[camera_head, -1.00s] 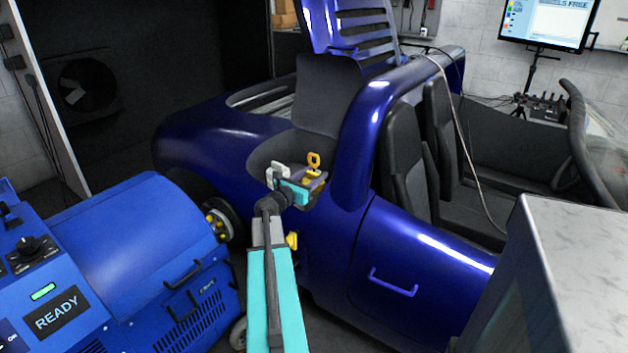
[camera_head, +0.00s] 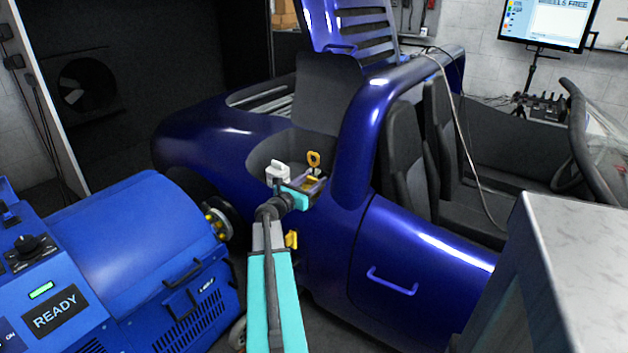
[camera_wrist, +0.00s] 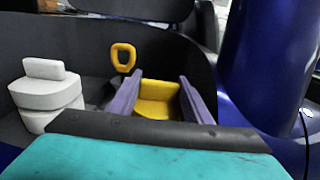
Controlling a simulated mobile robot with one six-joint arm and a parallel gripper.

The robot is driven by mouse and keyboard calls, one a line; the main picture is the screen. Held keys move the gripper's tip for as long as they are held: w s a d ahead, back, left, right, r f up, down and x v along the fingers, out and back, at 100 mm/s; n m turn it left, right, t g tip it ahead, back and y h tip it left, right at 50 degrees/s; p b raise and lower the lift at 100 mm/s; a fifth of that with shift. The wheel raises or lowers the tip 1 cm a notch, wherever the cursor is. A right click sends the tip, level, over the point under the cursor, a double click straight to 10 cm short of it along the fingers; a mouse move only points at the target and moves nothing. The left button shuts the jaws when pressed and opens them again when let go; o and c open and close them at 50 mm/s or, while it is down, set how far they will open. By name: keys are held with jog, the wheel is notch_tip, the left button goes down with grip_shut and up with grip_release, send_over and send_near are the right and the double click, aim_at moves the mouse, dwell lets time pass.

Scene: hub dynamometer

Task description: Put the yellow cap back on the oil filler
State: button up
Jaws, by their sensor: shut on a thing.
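The yellow cap (camera_wrist: 158,100) sits between the two purple fingers of my gripper (camera_wrist: 160,92), which is shut on it. In the head view the cap (camera_head: 311,182) and my gripper (camera_head: 314,187) are small, inside the blue car's open rear bay. I cannot make out the oil filler; the cap and gripper may hide it. I cannot tell whether the cap touches anything below.
A yellow ring handle (camera_wrist: 123,57) stands just behind the cap, slightly left. A white capped container (camera_wrist: 46,92) is left of my gripper. The bay's dark wall (camera_head: 330,95) rises behind. A blue READY machine (camera_head: 130,240) stands left of my arm.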

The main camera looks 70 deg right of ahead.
jog(key=shift+f, duration=0.15)
jog(key=o, duration=1.1)
jog(key=shift+d+r+p, duration=0.1)
jog(key=shift+r+p, duration=0.2)
jog(key=shift+r, duration=0.3)
jog(key=v, duration=1.2)
jog(key=shift+r, duration=0.1)
